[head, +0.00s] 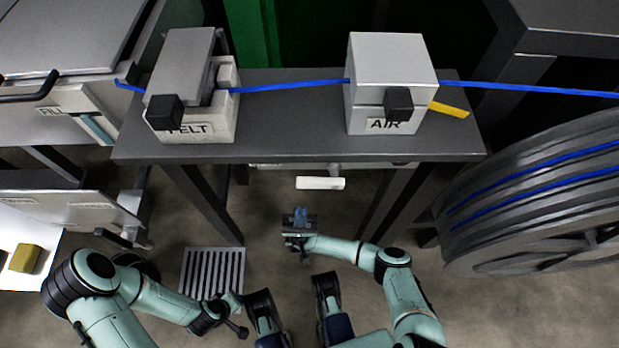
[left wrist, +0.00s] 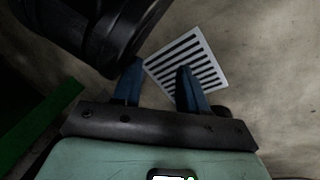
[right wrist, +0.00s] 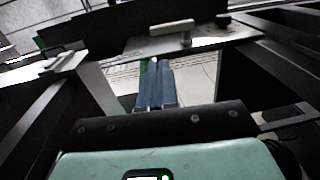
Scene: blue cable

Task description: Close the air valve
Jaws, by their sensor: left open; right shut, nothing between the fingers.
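The air box (head: 375,70), a pale block labelled AIR, stands on the right part of the dark table. A yellow lever (head: 449,110) sticks out from its right side, angled slightly down to the right; it looks like the air valve's handle. A black knob (head: 398,104) is on the box's front. My right gripper (head: 300,216) is shut and empty, below and in front of the table, well apart from the lever. Its blue fingers lie together in the right wrist view (right wrist: 153,80). My left gripper (left wrist: 159,75) is open and empty, low near the floor grate.
A blue cable (head: 290,86) runs through the FELT box (head: 190,85) and the air box. A white bar (head: 320,183) sits under the table's front edge. A cable reel (head: 545,195) stands at the right. The floor grate (head: 213,272) lies at lower left.

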